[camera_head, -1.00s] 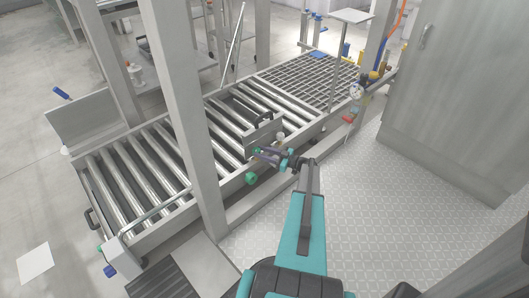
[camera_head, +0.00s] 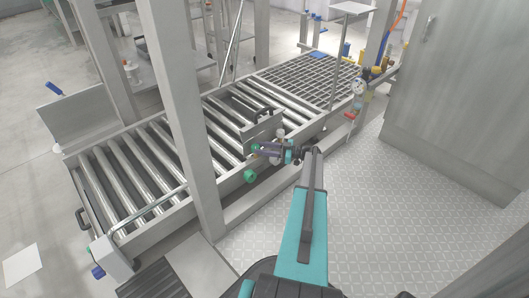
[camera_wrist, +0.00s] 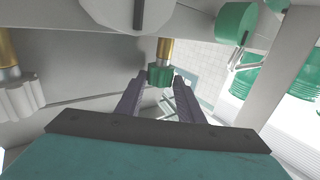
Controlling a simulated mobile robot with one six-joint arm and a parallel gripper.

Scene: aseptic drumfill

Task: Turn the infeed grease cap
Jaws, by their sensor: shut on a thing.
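A small green lobed cap (camera_wrist: 160,77) sits under a brass stem in the middle of the wrist view. My gripper (camera_wrist: 160,82) has its two dark fingers on either side of this cap and is shut on it. In the head view my gripper (camera_head: 262,150) reaches left to the side of the roller conveyor (camera_head: 160,160), and a bit of green (camera_head: 255,147) shows at its fingertips. The cap's far side is hidden. I cannot read any label or turn mark on it.
A larger green knob (camera_head: 250,176) sticks out of the conveyor side just below my gripper; a green round part (camera_wrist: 238,22) shows in the wrist view. A grey lobed knob (camera_wrist: 18,98) hangs on another brass stem at left. A post (camera_head: 180,120) stands left.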

